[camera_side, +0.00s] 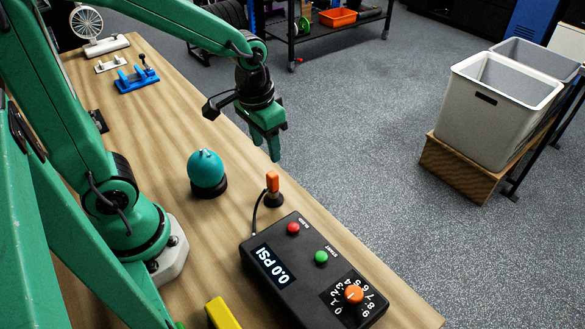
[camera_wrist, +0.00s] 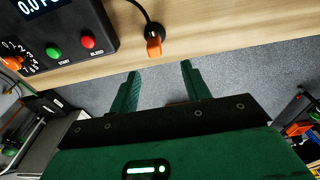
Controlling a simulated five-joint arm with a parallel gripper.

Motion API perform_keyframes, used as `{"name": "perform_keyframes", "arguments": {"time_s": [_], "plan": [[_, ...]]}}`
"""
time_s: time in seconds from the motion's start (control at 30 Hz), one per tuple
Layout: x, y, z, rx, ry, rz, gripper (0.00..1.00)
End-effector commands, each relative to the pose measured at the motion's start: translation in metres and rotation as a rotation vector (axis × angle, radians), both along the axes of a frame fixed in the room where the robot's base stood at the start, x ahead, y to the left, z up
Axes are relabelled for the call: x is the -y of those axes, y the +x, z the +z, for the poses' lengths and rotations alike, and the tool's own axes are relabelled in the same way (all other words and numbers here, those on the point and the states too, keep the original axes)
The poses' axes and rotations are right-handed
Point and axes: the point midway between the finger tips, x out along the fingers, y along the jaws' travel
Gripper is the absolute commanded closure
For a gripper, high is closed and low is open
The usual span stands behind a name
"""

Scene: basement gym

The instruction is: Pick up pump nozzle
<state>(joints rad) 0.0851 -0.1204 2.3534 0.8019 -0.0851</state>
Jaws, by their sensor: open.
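The pump nozzle (camera_side: 272,182) is a small orange piece standing upright in a dark round holder on the bench, with a black hose running to the pump box. It also shows in the wrist view (camera_wrist: 154,46), at top centre, beyond my fingertips. My gripper (camera_side: 274,155) is open and empty, pointing down above the bench edge, a little above the nozzle in the side view. In the wrist view its two green fingers (camera_wrist: 160,76) are apart with grey floor between them, and the nozzle is not between them.
The black pump box (camera_side: 315,270) with red and green buttons and an orange dial stands beside the nozzle, reading 0.0 PSI. A teal ball (camera_side: 206,168) sits on a black base to the left. A blue clamp-like tool (camera_side: 137,78) lies farther back. The wooden bench (camera_side: 165,120) has free room between.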

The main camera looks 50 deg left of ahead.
Motion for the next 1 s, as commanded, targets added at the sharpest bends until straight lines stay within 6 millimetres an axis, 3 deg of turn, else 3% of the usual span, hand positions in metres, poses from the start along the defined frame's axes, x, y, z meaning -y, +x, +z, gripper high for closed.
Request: {"name": "perform_keyframes", "arguments": {"time_s": [0.1,0.3,0.67,1.0], "plan": [[0.004,0.005,-0.019,-0.052,0.004,-0.002,0.53],[0.008,0.009,-0.037,-0.098,0.008,0.000,0.53],[0.008,0.009,-0.044,-0.109,0.009,0.000,0.53],[0.008,0.009,-0.066,-0.107,0.009,0.000,0.53]]}}
